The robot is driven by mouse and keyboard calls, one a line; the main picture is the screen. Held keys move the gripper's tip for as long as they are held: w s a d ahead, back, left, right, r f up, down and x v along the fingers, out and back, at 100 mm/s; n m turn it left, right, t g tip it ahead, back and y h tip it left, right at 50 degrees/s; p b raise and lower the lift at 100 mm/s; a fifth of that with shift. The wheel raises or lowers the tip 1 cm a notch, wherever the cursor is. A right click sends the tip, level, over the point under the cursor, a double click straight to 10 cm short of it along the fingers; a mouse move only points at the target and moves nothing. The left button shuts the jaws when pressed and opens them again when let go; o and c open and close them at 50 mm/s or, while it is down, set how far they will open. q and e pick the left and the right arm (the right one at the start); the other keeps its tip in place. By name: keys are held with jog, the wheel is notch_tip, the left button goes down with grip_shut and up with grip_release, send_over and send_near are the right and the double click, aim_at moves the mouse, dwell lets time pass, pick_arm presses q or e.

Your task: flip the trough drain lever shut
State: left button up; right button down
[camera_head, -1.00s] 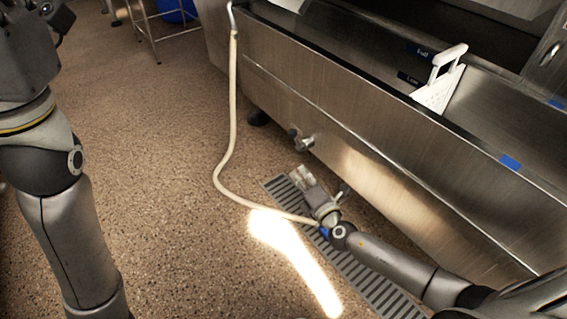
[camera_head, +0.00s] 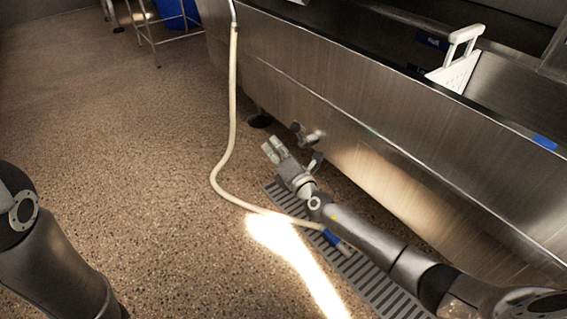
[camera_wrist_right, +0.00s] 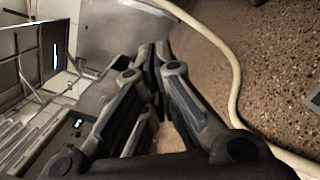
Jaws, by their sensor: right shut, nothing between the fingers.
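The drain valve with its small lever (camera_head: 308,135) sticks out low from the front wall of the steel trough (camera_head: 350,110). Its lever position is too small to tell. My right gripper (camera_head: 271,150) is just left of and below the valve in the head view, low over the floor and apart from the lever. In the right wrist view its fingers (camera_wrist_right: 157,48) come together at the tips with nothing between them. I cannot make out the lever in that view. My left arm shows at the left edge of the head view, but its gripper is out of the picture.
A cream hose (camera_head: 232,110) hangs from the trough's end and runs across the floor, passing near my right arm, to a blue nozzle (camera_head: 332,238). A slotted floor drain (camera_head: 375,285) lies below. Open floor lies left.

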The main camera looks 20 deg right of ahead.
aim_at(295, 130)
jog(key=shift+s+d+r+p, duration=0.15)
jog(key=shift+d+r, duration=0.15)
jog(key=shift+d, duration=0.25)
jog(key=shift+d+r+p, duration=0.1)
jog(key=shift+d+r, duration=0.2)
jog(key=shift+d, duration=0.3)
jog(key=shift+s+d+r+p, duration=0.15)
jog(key=shift+d+r, duration=0.15)
jog(key=shift+d, duration=0.25)
jog(key=shift+w+d+r+m+g+p, duration=0.1)
jog(key=shift+w+d+r+m+p, duration=0.1)
jog(key=shift+d+r+m+p, duration=0.45)
jog(key=shift+w+d+r+m+g+p, duration=0.1)
jog(key=shift+w+d+r+m+p, duration=0.15)
jog(key=shift+m, duration=0.85)
jog(key=shift+w+d+r+m+g+p, duration=0.1)
jog(key=shift+d+r+m+p, duration=0.35)
jog(key=shift+m, duration=0.4)
jog(key=shift+f, duration=0.1)
